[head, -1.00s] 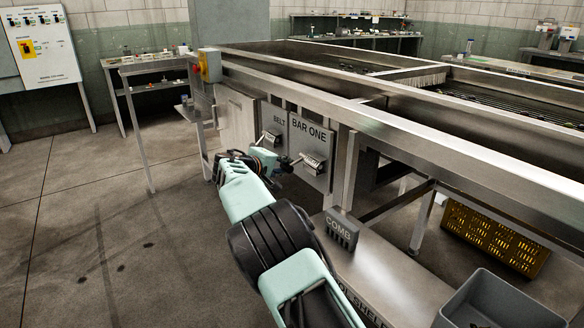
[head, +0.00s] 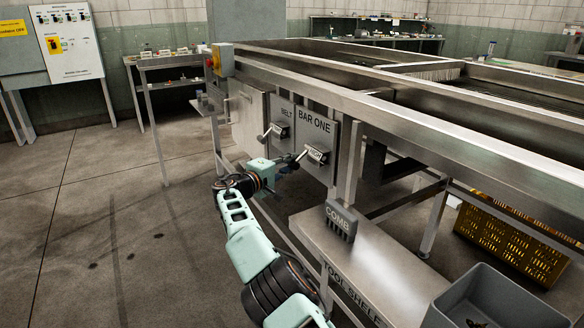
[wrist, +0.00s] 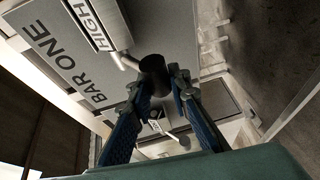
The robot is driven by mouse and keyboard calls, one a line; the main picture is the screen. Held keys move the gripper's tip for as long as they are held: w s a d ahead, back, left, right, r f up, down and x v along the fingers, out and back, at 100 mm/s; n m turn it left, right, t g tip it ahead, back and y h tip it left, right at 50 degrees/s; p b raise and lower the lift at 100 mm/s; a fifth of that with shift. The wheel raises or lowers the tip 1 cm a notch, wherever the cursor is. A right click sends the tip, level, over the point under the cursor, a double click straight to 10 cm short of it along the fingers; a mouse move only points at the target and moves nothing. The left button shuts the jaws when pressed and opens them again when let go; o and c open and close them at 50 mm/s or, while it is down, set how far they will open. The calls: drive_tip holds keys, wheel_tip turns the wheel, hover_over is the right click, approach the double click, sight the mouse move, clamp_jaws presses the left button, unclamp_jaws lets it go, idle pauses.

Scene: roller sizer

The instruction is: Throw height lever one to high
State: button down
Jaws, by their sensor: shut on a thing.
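The BAR ONE panel (head: 316,144) is on the side of the machine's frame. Its height lever (head: 301,156) sticks out to the left of a small plate reading HIGH (head: 317,154). In the wrist view a dark round knob (wrist: 153,72) on a metal rod sits between the blue-padded fingers of my gripper (wrist: 156,84), with the HIGH plate (wrist: 92,22) beside it. My gripper is shut on this lever knob. In the head view my gripper (head: 284,163) is at the lever's outer end, and its fingers partly hide the knob.
The BELT lever (head: 265,135) and its panel are close by on the left. The tool shelf (head: 375,265) with the COMB block (head: 341,221) and a grey bin (head: 490,295) lie right of my arm. A yellow crate (head: 515,240) stands under the machine. The floor at left is clear.

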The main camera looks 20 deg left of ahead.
drive_tip(key=shift+w+d+f+t+h+b, duration=0.2)
drive_tip(key=shift+d+f+t+h+b, duration=0.15)
drive_tip(key=shift+d+f+b, duration=0.25)
drive_tip(key=shift+w+d+t+b, duration=0.1)
drive_tip(key=shift+t+b, duration=0.15)
drive_tip(key=shift+b, duration=0.15)
drive_tip(key=c, duration=1.8)
unclamp_jaws()
drive_tip(key=shift+o, duration=0.4)
drive_tip(key=shift+r, duration=0.25)
